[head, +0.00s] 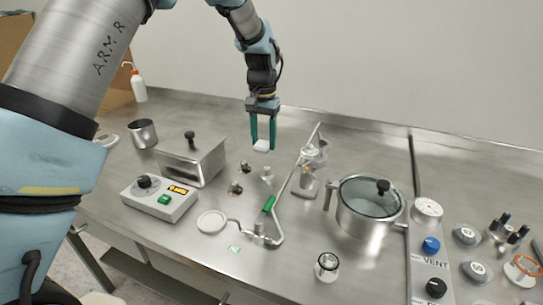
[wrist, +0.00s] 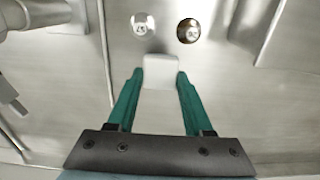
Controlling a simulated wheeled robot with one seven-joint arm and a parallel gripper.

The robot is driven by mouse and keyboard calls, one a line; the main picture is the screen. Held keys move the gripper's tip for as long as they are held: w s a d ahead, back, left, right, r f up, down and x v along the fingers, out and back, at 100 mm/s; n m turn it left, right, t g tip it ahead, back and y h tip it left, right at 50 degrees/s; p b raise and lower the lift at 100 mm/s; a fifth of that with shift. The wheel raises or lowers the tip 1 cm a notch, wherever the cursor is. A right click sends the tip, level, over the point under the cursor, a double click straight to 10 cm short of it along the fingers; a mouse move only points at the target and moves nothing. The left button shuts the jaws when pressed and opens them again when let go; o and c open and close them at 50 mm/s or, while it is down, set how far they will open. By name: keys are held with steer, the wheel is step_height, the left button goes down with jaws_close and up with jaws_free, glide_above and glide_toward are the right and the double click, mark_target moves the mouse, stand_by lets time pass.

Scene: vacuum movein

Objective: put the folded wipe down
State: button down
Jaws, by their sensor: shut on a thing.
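The folded wipe (head: 262,146) is a small white square pad. My gripper (head: 263,140) is shut on it, with a green finger on each side, and holds it above the steel bench behind the two small metal fittings. In the wrist view the wipe (wrist: 160,71) sits between the green fingertips of my gripper (wrist: 156,76). The wipe looks clear of the bench in the head view, though its exact height is hard to tell.
A lidded steel box (head: 190,160) and a control box (head: 159,198) stand left. A valve with a green handle (head: 269,204) and a glass-lidded pot (head: 367,210) stand right. A vent panel (head: 431,262) lies farther right. Bare bench (head: 215,120) shows behind the steel box.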

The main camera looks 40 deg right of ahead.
mark_target(264, 164)
steer(key=shift+f+p, duration=0.55)
steer(key=shift+f, duration=2)
steer(key=shift+f, duration=0.2)
steer(key=shift+c, duration=1.5)
jaws_free()
steer(key=shift+r, duration=0.1)
